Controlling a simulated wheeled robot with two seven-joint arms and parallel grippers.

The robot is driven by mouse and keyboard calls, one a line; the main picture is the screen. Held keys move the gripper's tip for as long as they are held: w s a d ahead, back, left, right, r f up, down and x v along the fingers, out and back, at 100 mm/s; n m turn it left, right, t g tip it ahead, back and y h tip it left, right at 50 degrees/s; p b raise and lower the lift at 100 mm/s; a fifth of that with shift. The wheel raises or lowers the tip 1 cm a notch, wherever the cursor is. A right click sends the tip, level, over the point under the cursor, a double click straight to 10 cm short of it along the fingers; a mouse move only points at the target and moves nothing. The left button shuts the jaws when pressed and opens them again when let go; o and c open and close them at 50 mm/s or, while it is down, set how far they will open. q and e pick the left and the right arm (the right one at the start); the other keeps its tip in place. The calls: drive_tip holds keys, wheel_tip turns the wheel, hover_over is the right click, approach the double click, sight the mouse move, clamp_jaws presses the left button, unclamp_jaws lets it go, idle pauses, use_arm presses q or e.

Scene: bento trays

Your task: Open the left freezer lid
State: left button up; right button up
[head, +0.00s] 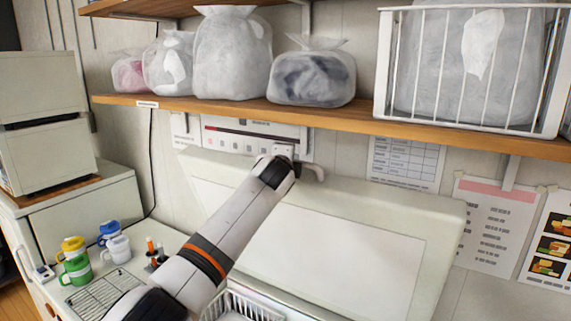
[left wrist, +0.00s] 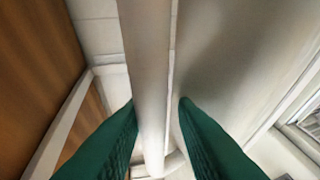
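The left freezer lid (head: 430,215) is a broad off-white panel with a paler inset. In the head view it stands raised, tilted back toward the wall below the shelf. My left arm reaches up across it from the lower left, and its wrist is at the lid's upper left edge; the fingers are hidden there. In the left wrist view the green fingers of my left gripper (left wrist: 157,104) stand apart, one on each side of a pale bar or lid edge (left wrist: 150,60). A gap shows beside the right finger. My right gripper is not in view.
A wooden shelf (head: 200,104) with several bags and a white wire basket (head: 465,124) hangs just above the lid. A wire basket (head: 262,309) shows below the lid. Cups (head: 76,268) and a rack (head: 98,292) stand on the left counter.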

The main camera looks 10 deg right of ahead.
use_arm(q)
drive_tip(key=shift+s+a+b, duration=0.2)
drive_tip(key=shift+s+b, duration=0.5)
drive_tip(key=shift+b, duration=0.2)
drive_tip(key=b+v, duration=0.5)
drive_tip(key=v, duration=0.5)
drive_tip(key=shift+s+r, duration=0.2)
drive_tip(key=shift+s, duration=0.1)
drive_tip(key=shift+a, duration=0.1)
